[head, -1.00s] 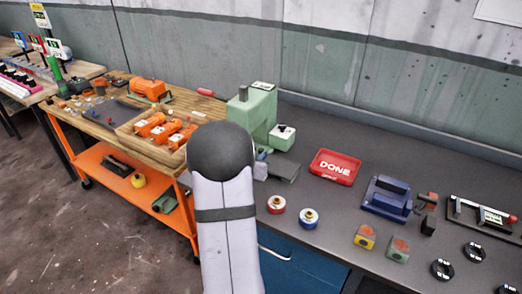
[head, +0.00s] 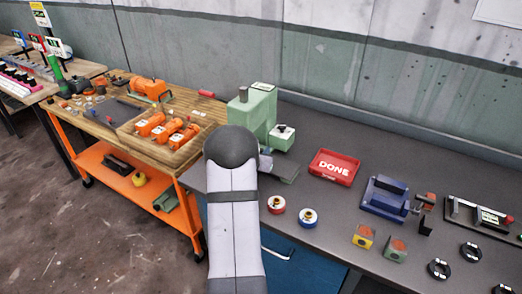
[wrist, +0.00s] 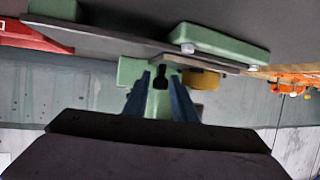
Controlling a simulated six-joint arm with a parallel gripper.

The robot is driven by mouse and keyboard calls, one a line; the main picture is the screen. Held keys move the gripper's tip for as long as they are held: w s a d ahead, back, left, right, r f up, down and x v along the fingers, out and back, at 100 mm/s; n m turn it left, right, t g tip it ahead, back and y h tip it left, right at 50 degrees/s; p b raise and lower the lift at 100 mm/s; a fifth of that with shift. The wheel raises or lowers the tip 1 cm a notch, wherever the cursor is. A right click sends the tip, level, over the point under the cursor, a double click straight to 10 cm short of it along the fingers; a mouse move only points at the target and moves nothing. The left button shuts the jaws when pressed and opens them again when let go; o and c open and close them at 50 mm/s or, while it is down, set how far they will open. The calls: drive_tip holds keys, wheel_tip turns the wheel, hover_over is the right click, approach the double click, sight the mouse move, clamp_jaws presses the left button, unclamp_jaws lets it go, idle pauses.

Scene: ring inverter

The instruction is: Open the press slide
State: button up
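The green press (head: 262,112) stands at the back of the grey bench, with a flat grey slide plate (head: 284,173) at its front. My arm covers the plate's left part in the head view. My gripper is mostly hidden there behind my arm. In the wrist view, which looks upside down, my gripper (wrist: 160,76) shows two blue fingers with a gap between them. A small dark piece (wrist: 161,79) shows between the tips; I cannot tell if the fingers touch it. The green press body shows behind, with a yellow round part (wrist: 204,79) beside it.
A red DONE tray (head: 335,167), red and blue round parts (head: 308,217) and a blue fixture (head: 387,198) lie further right. A wooden bench (head: 110,125) with orange parts stands to the left.

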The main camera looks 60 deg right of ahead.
sight(289, 169)
drive_tip(key=shift+c, duration=0.3)
clamp_jaws()
drive_tip(key=s+b, duration=0.5)
drive_tip(key=s, duration=0.6)
drive_tip(key=shift+s+f, duration=0.1)
drive_tip(key=shift+s, duration=0.55)
drive_tip(key=shift+o, duration=0.3)
unclamp_jaws()
drive_tip(key=shift+w, duration=0.1)
drive_tip(key=shift+b+v, duration=0.8)
drive_tip(key=shift+v, duration=2.9)
